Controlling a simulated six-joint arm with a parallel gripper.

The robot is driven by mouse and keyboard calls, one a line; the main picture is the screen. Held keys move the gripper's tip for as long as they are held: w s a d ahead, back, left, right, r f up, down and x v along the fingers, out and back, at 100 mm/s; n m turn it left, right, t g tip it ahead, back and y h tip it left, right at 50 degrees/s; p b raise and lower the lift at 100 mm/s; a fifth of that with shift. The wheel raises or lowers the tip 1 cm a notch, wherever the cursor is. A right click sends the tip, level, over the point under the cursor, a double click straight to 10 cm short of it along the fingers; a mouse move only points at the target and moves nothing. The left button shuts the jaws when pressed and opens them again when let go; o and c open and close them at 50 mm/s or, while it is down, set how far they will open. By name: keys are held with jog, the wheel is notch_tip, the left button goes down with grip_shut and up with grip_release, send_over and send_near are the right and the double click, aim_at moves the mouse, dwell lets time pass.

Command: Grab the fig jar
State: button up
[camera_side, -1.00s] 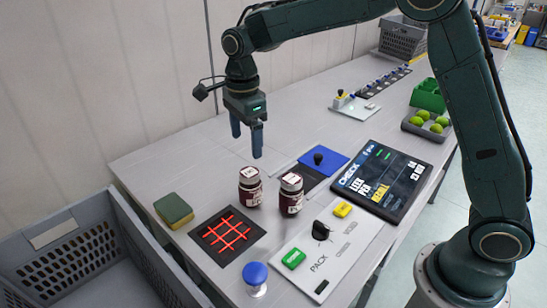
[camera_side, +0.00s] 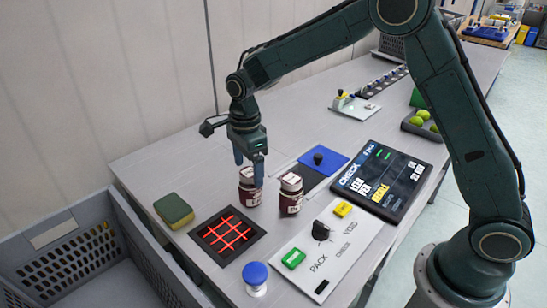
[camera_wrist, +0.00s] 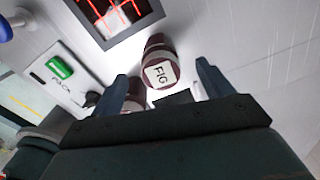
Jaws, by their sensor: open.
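The fig jar (camera_wrist: 158,50) is dark red with a white lid label reading FIG, seen in the wrist view between and just beyond my open fingers. In the side view this jar (camera_side: 249,193) stands upright on the table, its top partly hidden by a finger. My gripper (camera_side: 249,168) is open, pointing down around the top of the jar; it also shows in the wrist view (camera_wrist: 168,88). I cannot tell if the fingers touch it. A second similar jar (camera_side: 290,197) stands close to its right, partly hidden behind a finger in the wrist view (camera_wrist: 133,95).
A red-lit grid (camera_side: 228,236) and a green-yellow sponge (camera_side: 174,210) lie left of the jars. A PACK/VOID panel (camera_side: 333,246), blue knob (camera_side: 255,276) and display (camera_side: 383,180) are nearby. A grey crate (camera_side: 150,268) stands at the table's left.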

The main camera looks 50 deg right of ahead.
aim_at(248, 172)
jog(key=shift+d+f, duration=0.1)
jog(key=shift+f, duration=1.95)
jog(key=c, duration=1.3)
jog(key=shift+r, duration=0.2)
notch_tip(248, 172, up, 20)
jog(key=shift+f, duration=0.15)
